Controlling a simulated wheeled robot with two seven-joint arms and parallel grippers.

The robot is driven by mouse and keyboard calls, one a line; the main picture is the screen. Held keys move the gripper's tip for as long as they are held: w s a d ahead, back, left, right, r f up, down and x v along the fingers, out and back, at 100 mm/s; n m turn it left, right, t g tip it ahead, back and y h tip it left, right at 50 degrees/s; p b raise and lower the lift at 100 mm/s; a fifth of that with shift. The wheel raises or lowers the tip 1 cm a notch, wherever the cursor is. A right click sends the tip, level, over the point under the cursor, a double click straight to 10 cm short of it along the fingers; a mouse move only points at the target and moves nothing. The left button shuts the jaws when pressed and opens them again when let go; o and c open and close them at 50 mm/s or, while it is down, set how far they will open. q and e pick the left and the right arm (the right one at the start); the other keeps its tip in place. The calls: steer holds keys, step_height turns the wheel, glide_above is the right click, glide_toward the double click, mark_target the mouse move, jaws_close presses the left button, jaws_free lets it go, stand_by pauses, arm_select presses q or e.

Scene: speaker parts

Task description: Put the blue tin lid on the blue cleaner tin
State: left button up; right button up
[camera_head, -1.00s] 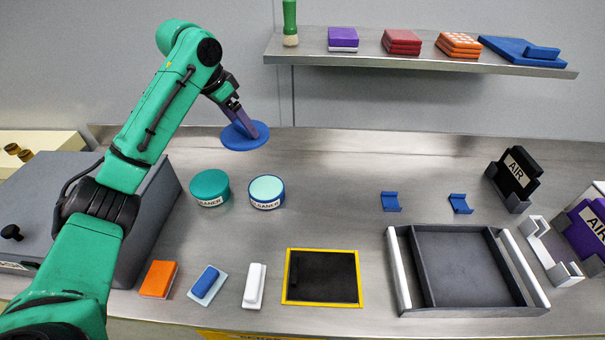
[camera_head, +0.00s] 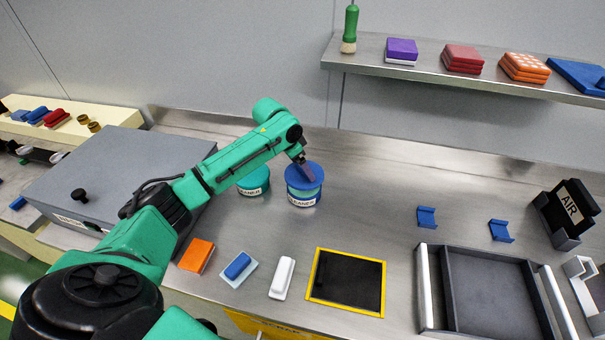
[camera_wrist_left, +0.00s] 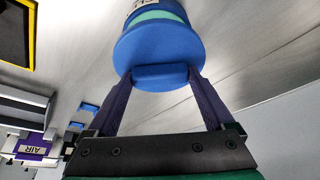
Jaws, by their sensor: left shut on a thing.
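My left gripper (camera_head: 304,168) is shut on the raised grip of the round blue tin lid (camera_head: 298,176). In the left wrist view, its two purple fingers stand either side of the blue grip bar (camera_wrist_left: 163,76) on the lid (camera_wrist_left: 150,45). The blue cleaner tin (camera_head: 302,200), with a white label, stands upright on the bench directly below the lid. A pale teal band shows between lid and tin in both views, so the lid appears slightly above the tin; exact contact is hard to tell. My right gripper is not in view.
A green cleaner tin (camera_head: 253,185) stands close left of the blue tin, partly behind my arm. A grey box (camera_head: 110,170) is further left. An orange block (camera_head: 197,254), a black yellow-edged mat (camera_head: 345,282) and a grey tray (camera_head: 500,290) lie in front.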

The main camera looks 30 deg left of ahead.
mark_target(301, 174)
arm_select(q)
steer(key=shift+f, duration=1.9)
steer(key=shift+f, duration=0.1)
steer(key=o, duration=1.1)
steer(key=b+v, duration=0.1)
steer(key=v, duration=1.1)
